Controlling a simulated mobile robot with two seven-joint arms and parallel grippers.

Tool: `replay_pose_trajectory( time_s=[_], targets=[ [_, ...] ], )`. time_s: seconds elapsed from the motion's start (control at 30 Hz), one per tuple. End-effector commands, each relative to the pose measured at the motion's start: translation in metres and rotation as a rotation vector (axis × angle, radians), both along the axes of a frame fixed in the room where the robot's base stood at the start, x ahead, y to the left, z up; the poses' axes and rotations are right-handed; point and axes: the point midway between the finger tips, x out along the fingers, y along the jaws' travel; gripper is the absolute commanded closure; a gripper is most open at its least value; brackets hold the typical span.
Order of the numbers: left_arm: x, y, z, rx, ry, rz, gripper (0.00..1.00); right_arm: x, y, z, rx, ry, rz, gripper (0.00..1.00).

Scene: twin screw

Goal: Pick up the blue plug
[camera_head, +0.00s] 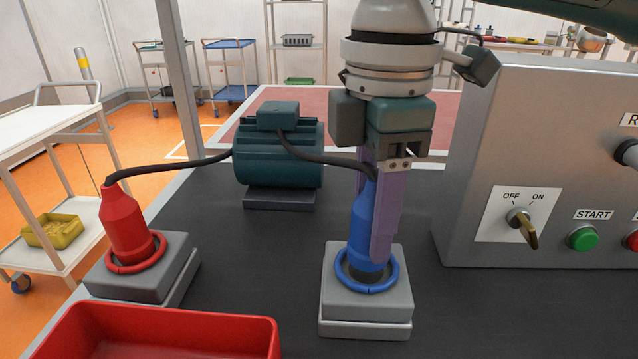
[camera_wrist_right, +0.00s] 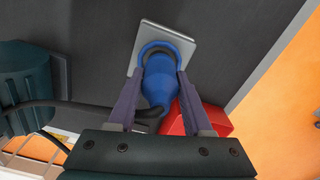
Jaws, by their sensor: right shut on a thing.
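The blue plug (camera_head: 361,228) stands upright in the blue ring of a grey socket block (camera_head: 366,308) in the head view. A black cable runs from its top to the green motor. My right gripper (camera_head: 378,240) comes down from above, with its purple fingers on either side of the plug, shut on it. In the right wrist view the plug (camera_wrist_right: 160,82) lies between the two fingers (camera_wrist_right: 158,95), with the grey block behind it. The plug still sits at the ring. My left gripper is not in view.
A red plug (camera_head: 125,222) stands on another grey block (camera_head: 145,270) at left. A red bin (camera_head: 175,335) is at the front left. The green motor (camera_head: 275,155) stands behind, and a grey control box (camera_head: 560,110) stands at right. Dark table surface is clear between them.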

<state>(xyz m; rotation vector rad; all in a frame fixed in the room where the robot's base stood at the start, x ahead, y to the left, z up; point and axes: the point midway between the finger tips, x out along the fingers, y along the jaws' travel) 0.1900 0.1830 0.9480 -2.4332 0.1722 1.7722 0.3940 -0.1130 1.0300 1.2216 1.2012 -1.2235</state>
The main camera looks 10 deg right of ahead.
Motion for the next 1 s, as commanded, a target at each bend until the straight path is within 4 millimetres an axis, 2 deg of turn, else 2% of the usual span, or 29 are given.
replay_pose_trajectory(
  time_s=[0.17, 0.4, 0.53, 0.7, 1.0],
  targets=[
    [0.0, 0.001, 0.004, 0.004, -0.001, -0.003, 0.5, 0.001, 0.0, 0.043, 0.002, -0.007, 0.001, 1.0],
    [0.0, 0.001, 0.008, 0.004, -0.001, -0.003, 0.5, 0.001, 0.001, 0.117, 0.002, -0.007, 0.001, 1.0],
    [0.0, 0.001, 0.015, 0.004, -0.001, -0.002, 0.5, 0.001, 0.0, 0.151, 0.001, -0.006, 0.0, 1.0],
    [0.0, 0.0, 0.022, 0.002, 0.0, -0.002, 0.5, 0.001, 0.0, 0.176, -0.001, -0.003, -0.001, 1.0],
    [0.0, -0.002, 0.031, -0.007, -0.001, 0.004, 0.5, 0.0, 0.0, 0.189, 0.001, -0.001, -0.001, 1.0]
  ],
)
